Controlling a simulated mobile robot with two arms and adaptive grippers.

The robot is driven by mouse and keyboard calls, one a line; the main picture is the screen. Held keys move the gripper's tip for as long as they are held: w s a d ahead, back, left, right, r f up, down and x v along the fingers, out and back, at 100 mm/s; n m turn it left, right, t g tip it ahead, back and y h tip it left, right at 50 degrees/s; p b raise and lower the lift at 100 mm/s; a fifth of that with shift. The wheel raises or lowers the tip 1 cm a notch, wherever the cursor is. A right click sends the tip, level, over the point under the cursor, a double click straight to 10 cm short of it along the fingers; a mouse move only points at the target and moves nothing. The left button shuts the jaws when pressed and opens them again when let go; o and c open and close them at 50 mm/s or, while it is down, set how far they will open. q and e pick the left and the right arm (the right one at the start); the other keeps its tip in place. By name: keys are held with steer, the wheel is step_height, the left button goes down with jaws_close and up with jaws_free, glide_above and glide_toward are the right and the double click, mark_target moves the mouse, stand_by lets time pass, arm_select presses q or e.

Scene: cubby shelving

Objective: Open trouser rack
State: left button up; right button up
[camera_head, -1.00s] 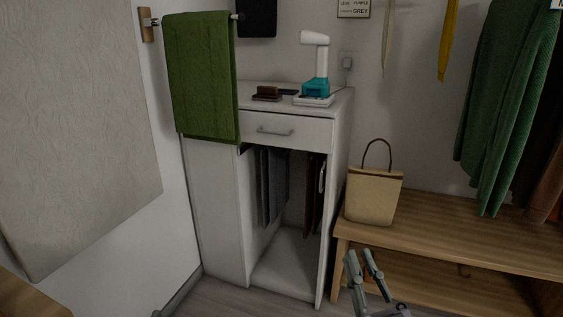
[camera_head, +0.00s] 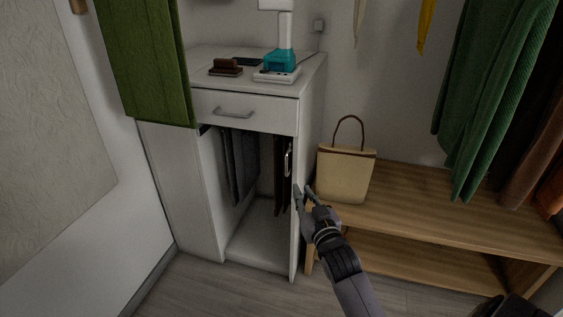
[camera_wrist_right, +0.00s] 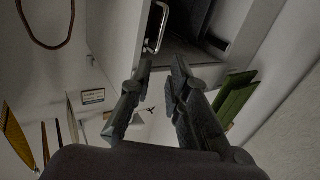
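A white cabinet (camera_head: 168,190) has an open lower compartment. Grey trousers (camera_head: 240,165) and brown trousers (camera_head: 280,172) hang inside from a rack whose top is mostly hidden under the drawer. A vertical metal handle (camera_head: 288,162) is at the right side of the opening; it also shows in the right wrist view (camera_wrist_right: 156,30). My right gripper (camera_head: 303,193) is just below and right of the handle in the head view, near the right panel's edge. In the right wrist view its fingers (camera_wrist_right: 162,68) are apart and empty, with the handle beyond the fingertips. My left gripper is not in view.
A closed drawer (camera_head: 245,112) is above the opening. A teal and white device (camera_head: 279,62) and a brown object (camera_head: 226,68) stand on top. A green towel (camera_head: 145,60) hangs at left. A beige bag (camera_head: 344,174) stands on the wooden bench (camera_head: 420,208) at right.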

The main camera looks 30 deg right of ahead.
steer(key=b, duration=0.2)
glide_toward(287, 164)
steer(key=x, duration=0.4)
steer(key=shift+w+d, duration=0.1)
steer(key=shift+w, duration=0.1)
steer(key=b+x, duration=0.1)
steer(key=x, duration=0.4)
steer(key=shift+w, duration=0.2)
steer(key=shift+w+d, duration=0.1)
steer(key=shift+w, duration=0.25)
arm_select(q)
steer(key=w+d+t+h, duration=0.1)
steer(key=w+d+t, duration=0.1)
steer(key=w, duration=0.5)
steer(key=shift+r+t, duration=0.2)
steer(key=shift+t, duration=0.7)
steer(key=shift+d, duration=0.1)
arm_select(e)
steer(key=shift+c, duration=0.5)
jaws_close()
